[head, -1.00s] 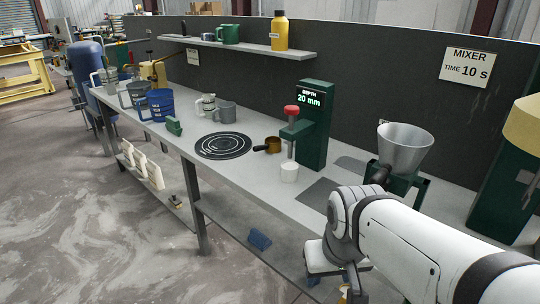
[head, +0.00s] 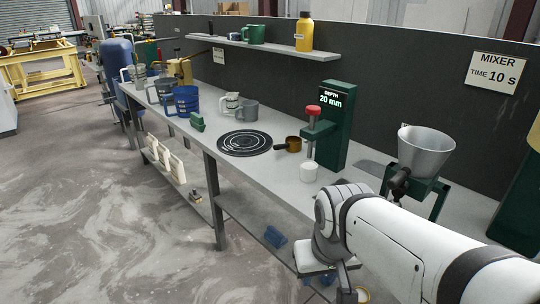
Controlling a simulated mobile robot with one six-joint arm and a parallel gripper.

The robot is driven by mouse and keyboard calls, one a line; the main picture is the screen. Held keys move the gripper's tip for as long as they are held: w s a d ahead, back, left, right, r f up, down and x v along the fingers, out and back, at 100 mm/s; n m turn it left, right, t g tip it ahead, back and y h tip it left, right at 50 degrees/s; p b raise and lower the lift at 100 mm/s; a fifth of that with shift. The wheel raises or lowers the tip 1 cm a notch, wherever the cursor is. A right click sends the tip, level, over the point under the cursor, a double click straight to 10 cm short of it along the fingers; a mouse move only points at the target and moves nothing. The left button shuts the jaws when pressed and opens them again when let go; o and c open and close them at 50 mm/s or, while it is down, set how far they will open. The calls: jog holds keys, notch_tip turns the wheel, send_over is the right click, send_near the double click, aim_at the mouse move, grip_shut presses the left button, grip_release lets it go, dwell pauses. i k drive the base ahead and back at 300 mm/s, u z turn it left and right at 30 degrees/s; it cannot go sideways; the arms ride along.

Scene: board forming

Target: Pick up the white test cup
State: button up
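The white test cup (head: 308,172) is small and upright on the bench, below the red-topped plunger of the green depth press (head: 337,125). The press display reads "DEPTH 20 mm". My white arm reaches in from the lower right and bends at a grey joint in front of the bench, to the right of the cup and nearer the camera. I cannot make out my gripper's fingers in this view. The cup stands apart from my arm.
Blue (head: 183,101) and grey (head: 247,111) mugs stand farther left. A metal funnel (head: 425,150) stands right. A shelf (head: 262,45) hangs behind. Floor in front is open.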

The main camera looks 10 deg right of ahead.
aim_at(308, 168)
jog(key=u, duration=1.85)
jog(key=i, duration=1.85)
jog(key=z, duration=4.1)
jog(key=i, duration=0.85)
